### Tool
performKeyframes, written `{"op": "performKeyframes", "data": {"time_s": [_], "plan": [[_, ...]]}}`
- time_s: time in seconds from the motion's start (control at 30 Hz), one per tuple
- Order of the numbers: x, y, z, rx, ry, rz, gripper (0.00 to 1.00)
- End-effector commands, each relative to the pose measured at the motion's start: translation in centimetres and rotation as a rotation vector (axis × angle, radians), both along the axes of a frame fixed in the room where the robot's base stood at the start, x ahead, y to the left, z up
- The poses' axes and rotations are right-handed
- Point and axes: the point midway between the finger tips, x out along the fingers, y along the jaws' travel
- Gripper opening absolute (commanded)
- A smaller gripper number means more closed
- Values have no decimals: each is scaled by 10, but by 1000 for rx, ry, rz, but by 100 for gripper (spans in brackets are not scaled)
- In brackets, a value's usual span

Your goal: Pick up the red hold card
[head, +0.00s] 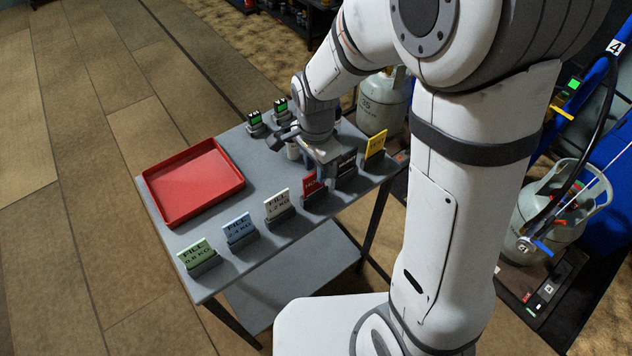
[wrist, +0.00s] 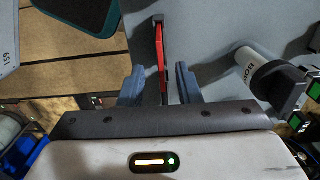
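The red hold card (head: 311,186) stands upright in a dark holder (head: 314,203) in the row of cards on the grey table (head: 215,262). In the wrist view the red card (wrist: 162,62) appears edge-on as a thin red strip. My gripper (head: 322,172) is over the card, pointing down. In the wrist view its two blue-grey fingers (wrist: 160,82) are apart, one on each side of the card, with a visible gap on both sides. Part of the card is hidden behind my gripper in the head view.
A black card (head: 346,163) and a yellow card (head: 376,144) stand to the right; white (head: 277,203), blue (head: 238,228) and green (head: 196,253) cards to the left. A red tray (head: 238,186) lies at the left. A white cylinder (wrist: 245,66) lies right of my fingers in the wrist view.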

Motion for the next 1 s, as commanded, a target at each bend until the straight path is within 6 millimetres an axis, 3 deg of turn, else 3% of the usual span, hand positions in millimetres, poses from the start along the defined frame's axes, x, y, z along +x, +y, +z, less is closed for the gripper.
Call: {"op": "performKeyframes", "data": {"time_s": [0.3, 0.57, 1.0], "plan": [[1, 4, -39, 0, 2, 1, 31], [1, 4, -42, 0, 0, 2, 31], [1, 5, -42, 0, 0, 3, 0]]}}
